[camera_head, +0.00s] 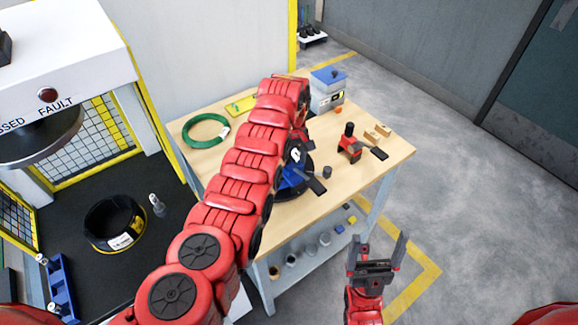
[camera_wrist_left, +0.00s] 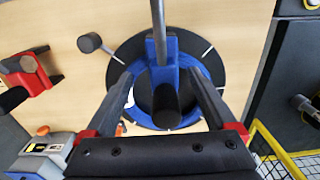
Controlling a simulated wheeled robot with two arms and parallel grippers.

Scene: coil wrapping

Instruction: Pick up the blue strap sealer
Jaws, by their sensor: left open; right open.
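The blue strap sealer (camera_wrist_left: 158,50), with black handles, lies over a round black disc in the left wrist view. It also shows in the head view (camera_head: 291,180), partly hidden behind my left arm. My left gripper (camera_wrist_left: 160,95) is open and empty, with its fingers on either side of the sealer's dark handle end. I cannot tell whether they touch it. In the head view my left gripper is mostly hidden by its own arm. My right gripper (camera_head: 378,250) is open and empty, in front of the table's right side.
The wooden table (camera_head: 375,170) also bears a red tool (camera_head: 350,144), a green coil (camera_head: 205,131), a grey-blue box (camera_head: 327,92) and small wooden blocks (camera_head: 377,133). A black coil (camera_head: 114,222) lies in the machine at left. Open floor lies right of the table.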

